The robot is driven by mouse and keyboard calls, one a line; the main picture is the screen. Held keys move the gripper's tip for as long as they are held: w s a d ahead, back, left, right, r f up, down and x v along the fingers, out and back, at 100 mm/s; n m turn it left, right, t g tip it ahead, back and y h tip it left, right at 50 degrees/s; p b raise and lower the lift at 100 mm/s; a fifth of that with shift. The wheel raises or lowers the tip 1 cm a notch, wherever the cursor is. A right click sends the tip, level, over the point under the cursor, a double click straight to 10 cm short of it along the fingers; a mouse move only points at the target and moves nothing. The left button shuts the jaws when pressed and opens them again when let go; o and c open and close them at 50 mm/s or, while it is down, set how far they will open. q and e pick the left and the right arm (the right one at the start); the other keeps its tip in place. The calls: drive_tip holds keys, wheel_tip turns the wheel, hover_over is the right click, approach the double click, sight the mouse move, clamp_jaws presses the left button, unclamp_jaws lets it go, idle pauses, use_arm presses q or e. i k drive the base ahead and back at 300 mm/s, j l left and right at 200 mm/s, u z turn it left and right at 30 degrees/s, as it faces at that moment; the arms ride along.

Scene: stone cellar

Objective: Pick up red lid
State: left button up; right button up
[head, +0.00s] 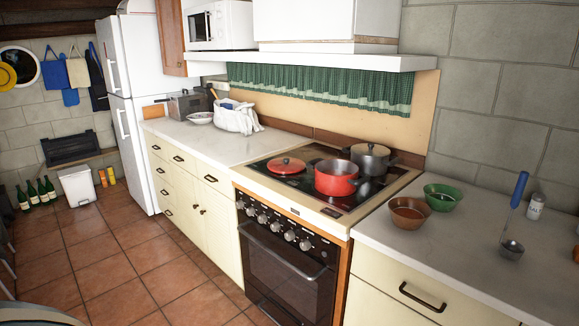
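The red lid (287,165) lies flat on the left part of the black stove top (268,178), with a dark knob in its middle. A red pot (335,181) stands without a lid just right of it on the stove. A dark grey pot (371,162) with its lid on stands behind the red pot. Neither of my grippers shows in the head view, and nothing is seen touching the lid.
A brown bowl (408,214), a green bowl (442,198), a blue-handled ladle (514,222) and a white shaker (536,207) stand on the right counter. The left counter (195,140) has free room near the stove. A white shelf (330,62) overhangs the stove. The tiled floor in front is clear.

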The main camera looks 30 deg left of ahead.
sight(281, 165)
drive_tip(key=i+j+z, duration=0.15)
drive_tip(key=j, duration=0.35)
drive_tip(key=i+j+z, duration=0.1)
drive_tip(key=j, duration=0.45)
drive_tip(key=i+j+z, duration=0.15)
drive_tip(key=j, duration=0.4)
drive_tip(key=i+j+z, duration=0.1)
drive_tip(key=j, duration=0.5)
drive_tip(key=i+j+z, duration=0.15)
drive_tip(key=j, duration=0.4)
